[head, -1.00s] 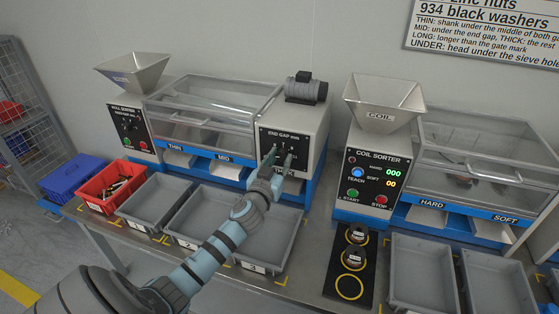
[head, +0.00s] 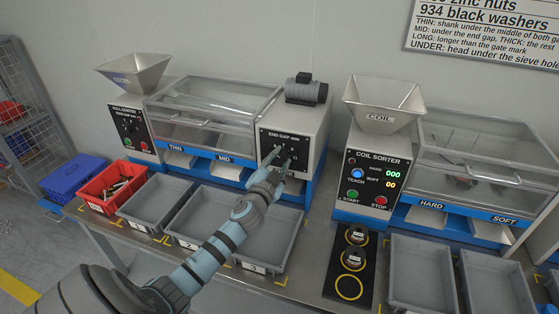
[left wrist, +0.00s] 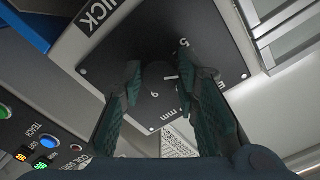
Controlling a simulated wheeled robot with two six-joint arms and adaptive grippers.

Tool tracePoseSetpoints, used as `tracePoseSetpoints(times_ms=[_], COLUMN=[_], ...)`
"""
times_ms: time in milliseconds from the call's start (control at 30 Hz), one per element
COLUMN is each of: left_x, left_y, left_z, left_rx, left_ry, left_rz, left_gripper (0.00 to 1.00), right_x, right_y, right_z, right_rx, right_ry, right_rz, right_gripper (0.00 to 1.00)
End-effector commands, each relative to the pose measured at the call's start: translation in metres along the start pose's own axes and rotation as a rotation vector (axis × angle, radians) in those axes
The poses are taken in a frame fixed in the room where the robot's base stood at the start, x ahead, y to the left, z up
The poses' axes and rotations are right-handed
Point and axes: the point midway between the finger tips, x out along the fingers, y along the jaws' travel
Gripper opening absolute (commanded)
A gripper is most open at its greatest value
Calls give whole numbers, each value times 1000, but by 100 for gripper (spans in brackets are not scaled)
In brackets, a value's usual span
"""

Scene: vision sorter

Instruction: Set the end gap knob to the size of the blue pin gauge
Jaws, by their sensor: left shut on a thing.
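The END GAP panel (head: 297,137) is a black plate with white marks on the front of the bolt sorter's right-hand housing. My left gripper (head: 281,160) is at this panel, its fingers pointing into it. In the left wrist view my left gripper (left wrist: 160,82) has one finger on each side of the small dark end gap knob (left wrist: 158,72) and is shut on it. The fingers and dim light partly hide the knob, and I cannot read its setting. I cannot make out a blue pin gauge. My right gripper is not in view.
Grey bins (head: 268,225) stand in front of the bolt sorter, under my left arm. A red bin (head: 113,188) and a blue bin (head: 68,176) are at the left. The coil sorter (head: 372,180) stands to the right, with a black ring mat (head: 340,298) before it.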

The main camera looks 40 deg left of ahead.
Motion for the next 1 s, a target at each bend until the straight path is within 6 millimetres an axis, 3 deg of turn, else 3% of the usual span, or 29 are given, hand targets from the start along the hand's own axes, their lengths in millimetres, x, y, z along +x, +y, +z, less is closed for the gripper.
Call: tracePoseSetpoints(times_ms=[367,867,900,1000], left_x=[0,0,0,0], left_y=[0,0,0,0], left_z=[-1,-1,-1,0], left_rx=[157,175,175,175], left_ry=[1,2,2,1], left_rz=[1,1,1,0], left_gripper=[1,1,35,49], right_x=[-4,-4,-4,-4], right_y=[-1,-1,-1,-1], right_z=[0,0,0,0], right_rx=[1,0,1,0], right_ry=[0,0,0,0], right_rz=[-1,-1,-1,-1], right_gripper=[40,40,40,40])
